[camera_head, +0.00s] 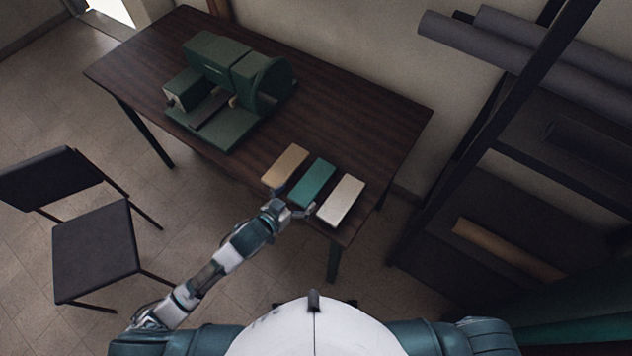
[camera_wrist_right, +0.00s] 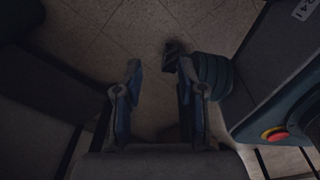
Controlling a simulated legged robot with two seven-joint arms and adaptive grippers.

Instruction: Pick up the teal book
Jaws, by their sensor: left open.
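The teal book (camera_head: 312,184) lies flat on the dark wooden table (camera_head: 370,135), near its front edge. It sits between a tan book (camera_head: 285,167) on its left and a cream book (camera_head: 341,201) on its right, with narrow gaps. My left gripper (camera_head: 300,209) is open at the near end of the teal book; whether its fingers touch the book I cannot tell. My right gripper (camera_wrist_right: 159,70) shows in the right wrist view with its two fingers apart and nothing between them, above the tiled floor.
A green machine (camera_head: 230,88) stands on the left part of the table. A dark chair (camera_head: 92,250) stands on the floor at left. A rack with grey rolls (camera_head: 480,45) stands at right, with a tan roll (camera_head: 508,249) low down. The table's back right is clear.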

